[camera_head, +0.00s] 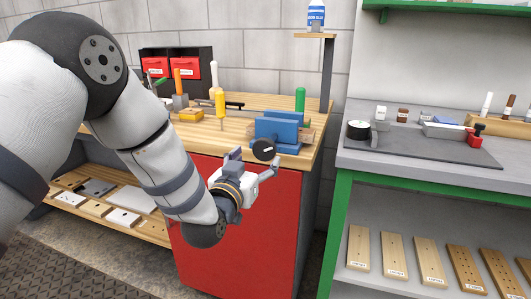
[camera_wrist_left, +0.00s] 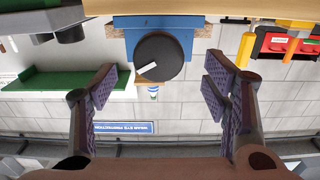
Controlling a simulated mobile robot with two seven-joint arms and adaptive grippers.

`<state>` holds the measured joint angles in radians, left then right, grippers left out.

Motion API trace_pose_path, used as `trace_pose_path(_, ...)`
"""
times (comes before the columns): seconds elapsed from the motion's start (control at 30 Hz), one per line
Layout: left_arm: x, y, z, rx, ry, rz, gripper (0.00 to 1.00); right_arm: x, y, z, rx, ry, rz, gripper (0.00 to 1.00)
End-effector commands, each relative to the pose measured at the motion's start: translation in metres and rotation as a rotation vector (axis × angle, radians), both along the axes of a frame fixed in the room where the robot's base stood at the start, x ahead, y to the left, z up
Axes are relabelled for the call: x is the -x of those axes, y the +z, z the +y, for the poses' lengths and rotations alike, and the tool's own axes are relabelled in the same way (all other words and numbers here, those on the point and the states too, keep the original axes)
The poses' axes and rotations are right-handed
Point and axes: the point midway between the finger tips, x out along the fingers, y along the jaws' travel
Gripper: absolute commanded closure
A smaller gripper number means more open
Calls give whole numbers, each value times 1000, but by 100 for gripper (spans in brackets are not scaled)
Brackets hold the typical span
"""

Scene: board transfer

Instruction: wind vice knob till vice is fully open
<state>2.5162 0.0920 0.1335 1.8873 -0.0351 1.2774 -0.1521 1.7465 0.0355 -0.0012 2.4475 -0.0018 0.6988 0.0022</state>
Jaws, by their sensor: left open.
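The blue vice (camera_head: 282,127) is mounted at the front right corner of the wooden workbench. Its round black knob (camera_head: 263,150) faces out over the bench's front edge. In the left wrist view, which looks upside down, the knob (camera_wrist_left: 158,60) shows a white mark, with the blue vice body (camera_wrist_left: 120,24) behind it. My left gripper (camera_head: 254,161) is open in front of and slightly below the knob. Its purple-padded fingers (camera_wrist_left: 160,88) are spread wider than the knob, with nothing between them. How far the vice jaws are apart is unclear. My right gripper is out of view.
The wooden bench top (camera_head: 245,128) carries a yellow-handled tool (camera_head: 220,103) and a green-handled one (camera_head: 300,99). A red cabinet front (camera_head: 275,220) lies below. A green-framed grey table (camera_head: 350,165) stands at right, across a narrow gap.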

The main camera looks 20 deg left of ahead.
Motion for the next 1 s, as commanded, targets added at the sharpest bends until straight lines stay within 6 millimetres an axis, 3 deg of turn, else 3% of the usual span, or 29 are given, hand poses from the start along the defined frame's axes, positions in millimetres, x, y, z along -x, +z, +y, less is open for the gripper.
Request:
trace_pose_path(0.1,-29,-6,-1,0,0,4,31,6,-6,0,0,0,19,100)
trace_pose_path(0.23,-51,-4,-2,0,-1,3,31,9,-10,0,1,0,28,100)
trace_pose_path(0.4,-63,-2,-3,0,-1,4,31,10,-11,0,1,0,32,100)
trace_pose_path(0.6,-63,-1,-3,0,-1,3,31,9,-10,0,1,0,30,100)
trace_pose_path(0.83,-63,-1,-3,0,-1,2,79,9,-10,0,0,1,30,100)
trace_pose_path(1.0,-63,-1,-3,4,-1,2,80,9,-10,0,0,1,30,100)
